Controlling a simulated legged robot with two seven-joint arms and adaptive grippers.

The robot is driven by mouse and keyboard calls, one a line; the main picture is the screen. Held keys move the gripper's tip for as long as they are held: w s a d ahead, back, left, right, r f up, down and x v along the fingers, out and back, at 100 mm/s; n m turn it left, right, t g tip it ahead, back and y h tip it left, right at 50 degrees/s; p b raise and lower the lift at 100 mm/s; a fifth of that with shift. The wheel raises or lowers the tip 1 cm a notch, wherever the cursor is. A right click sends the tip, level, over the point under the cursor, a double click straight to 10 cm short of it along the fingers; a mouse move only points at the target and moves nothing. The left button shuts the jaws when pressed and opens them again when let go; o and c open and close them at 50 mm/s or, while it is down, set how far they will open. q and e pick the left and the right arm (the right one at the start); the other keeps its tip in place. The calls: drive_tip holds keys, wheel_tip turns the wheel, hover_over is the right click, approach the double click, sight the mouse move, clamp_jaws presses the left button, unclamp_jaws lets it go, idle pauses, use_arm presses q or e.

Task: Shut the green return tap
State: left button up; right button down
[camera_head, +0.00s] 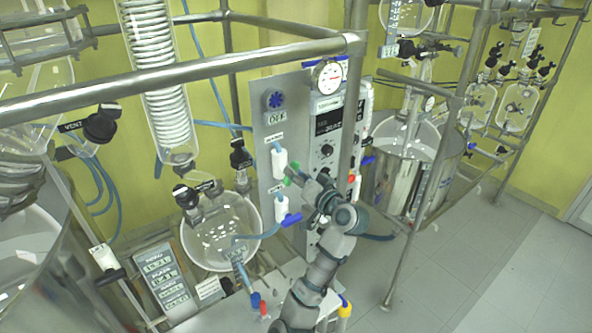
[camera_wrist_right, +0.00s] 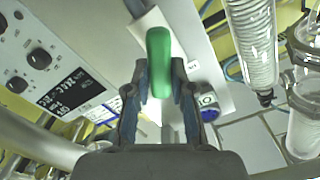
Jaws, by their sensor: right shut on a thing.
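The green return tap (camera_head: 290,169) is a green handle on a white valve body on the grey panel left of the control unit. In the wrist view its green handle (camera_wrist_right: 159,62) stands upright in the picture, with its lower end between my fingertips. My right gripper (camera_head: 301,178) reaches the panel from below right and is shut on this handle, one finger on each side (camera_wrist_right: 161,78). In the head view the gripper hides part of the handle. My left gripper is not in view.
A blue tap (camera_head: 291,220) sits just below the green one on the same panel. The control unit (camera_head: 327,130) with knobs and a gauge (camera_head: 327,76) is close on the right. A steel rail (camera_head: 180,75) crosses above. A glass flask (camera_head: 221,230) stands to the left.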

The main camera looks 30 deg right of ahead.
drive_tip(key=shift+d+m+p, duration=0.2)
drive_tip(key=shift+m+p, duration=2.75)
drive_tip(key=shift+m, duration=2.95)
drive_tip(key=c, duration=1)
unclamp_jaws()
drive_tip(key=shift+w+f, duration=0.4)
drive_tip(key=shift+w, duration=0.1)
drive_tip(key=s+d, duration=0.1)
drive_tip(key=s, duration=1.1)
drive_tip(key=shift+f, duration=0.1)
